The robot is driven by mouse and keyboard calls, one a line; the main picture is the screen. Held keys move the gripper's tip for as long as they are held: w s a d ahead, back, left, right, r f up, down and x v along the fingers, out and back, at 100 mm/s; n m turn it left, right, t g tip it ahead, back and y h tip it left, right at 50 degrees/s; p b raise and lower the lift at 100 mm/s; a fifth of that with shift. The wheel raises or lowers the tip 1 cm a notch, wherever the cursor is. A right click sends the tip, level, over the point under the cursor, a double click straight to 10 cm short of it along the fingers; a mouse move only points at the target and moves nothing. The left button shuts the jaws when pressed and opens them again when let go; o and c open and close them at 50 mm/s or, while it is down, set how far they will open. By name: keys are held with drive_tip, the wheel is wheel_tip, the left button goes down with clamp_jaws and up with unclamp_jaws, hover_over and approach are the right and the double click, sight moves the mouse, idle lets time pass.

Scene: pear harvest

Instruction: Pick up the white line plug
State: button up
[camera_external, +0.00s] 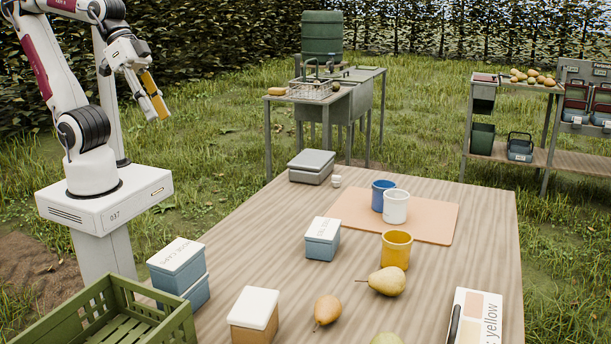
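A small white object (337,181), which may be the white line plug, sits on the wooden table near its back left edge, just right of a grey lidded box. It is too small to make out its shape well. My gripper (158,117) is in the air at the upper left, left of the table and well away from the white object. Its fingers point down and to the right, with a yellow part along one side. I see nothing held in it, but the gap between the fingers is not clear.
The table (450,200) holds the grey box (311,166), a blue cup (381,195) and white cup (396,207) on a tan mat (440,222), a yellow cup (396,250), a pear (388,281) and several lidded boxes. A green crate (60,335) stands front left.

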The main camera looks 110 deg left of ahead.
drive_tip(key=w+a+r+n+t, duration=0.2)
drive_tip(key=w+n, duration=0.4)
drive_tip(key=w, duration=0.5)
drive_tip(key=w+a+r+n+t, duration=0.1)
drive_tip(key=w+r+n+t, duration=0.15)
drive_tip(key=w+n, duration=0.65)
drive_tip(key=w+a+f+n+y, duration=0.2)
drive_tip(key=w+a+n+y, duration=0.1)
drive_tip(key=w+a+n, duration=0.5)
drive_tip(key=w+a+f+n+y, duration=0.2)
drive_tip(key=w+a+n, duration=0.1)
drive_tip(key=w+a, duration=0.55)
drive_tip(key=w+a+f+n+y, duration=0.3)
drive_tip(key=w+a+f+n, duration=0.1)
drive_tip(key=a+f+n, duration=0.2)
drive_tip(key=n+g+y, duration=0.6)
drive_tip(key=n+g, duration=0.7)
drive_tip(key=n, duration=0.7)
approach(336, 181)
drive_tip(key=x, duration=0.3)
drive_tip(key=shift+s+a+f+t, duration=0.15)
drive_tip(key=shift+s+t, duration=0.1)
drive_tip(key=shift+s, duration=0.15)
